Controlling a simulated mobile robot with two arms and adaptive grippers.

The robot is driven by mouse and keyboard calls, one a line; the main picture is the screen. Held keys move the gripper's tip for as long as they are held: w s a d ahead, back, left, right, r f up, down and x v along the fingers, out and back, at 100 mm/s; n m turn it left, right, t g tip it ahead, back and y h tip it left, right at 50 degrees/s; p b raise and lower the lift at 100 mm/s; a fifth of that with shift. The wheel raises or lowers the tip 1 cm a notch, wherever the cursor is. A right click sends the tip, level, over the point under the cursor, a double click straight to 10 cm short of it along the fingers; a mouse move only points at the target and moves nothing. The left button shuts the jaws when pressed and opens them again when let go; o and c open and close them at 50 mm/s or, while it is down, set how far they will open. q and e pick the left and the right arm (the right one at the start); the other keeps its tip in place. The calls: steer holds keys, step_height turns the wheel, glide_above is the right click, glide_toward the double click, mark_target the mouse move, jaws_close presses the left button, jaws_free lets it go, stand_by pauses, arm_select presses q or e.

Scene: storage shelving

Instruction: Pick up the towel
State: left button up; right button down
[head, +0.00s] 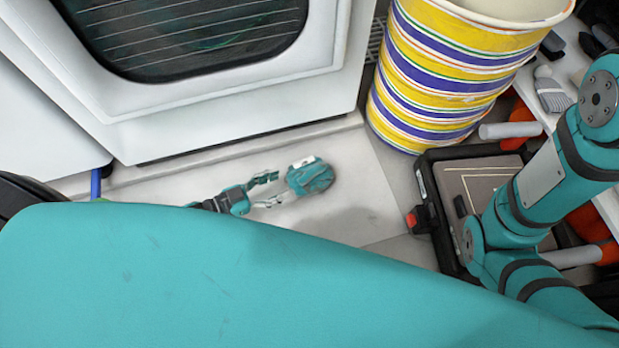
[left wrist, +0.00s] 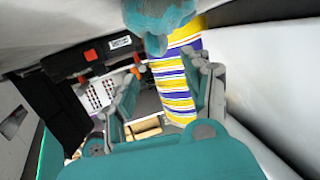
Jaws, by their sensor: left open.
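A small teal bundle with a pale patch on top (head: 311,177), which looks like the towel, lies on the light floor in front of the white appliance. My left gripper (head: 273,189) is just left of it in the head view, its fingers spread and pointing toward it. No contact can be made out. In the left wrist view the open fingers (left wrist: 166,75) have nothing visible between them. A teal shape at the top of that view (left wrist: 160,14) seems to be the same bundle. My right arm shows at the right of the head view, but its gripper does not.
A yellow, blue and white striped bin (head: 440,75) stands behind and right. A black case (head: 430,190) lies below it. The white appliance (head: 345,40) borders the floor strip at the back. Bare floor (head: 365,190) is free right of the bundle.

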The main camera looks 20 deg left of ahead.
mark_target(303, 175)
arm_select(q)
steer(key=b+x, duration=0.2)
steer(key=x, duration=0.4)
steer(key=b+x, duration=0.4)
steer(key=shift+f, duration=0.1)
steer(key=shift+w+d, duration=0.25)
steer(key=shift+w, duration=0.1)
jaws_close()
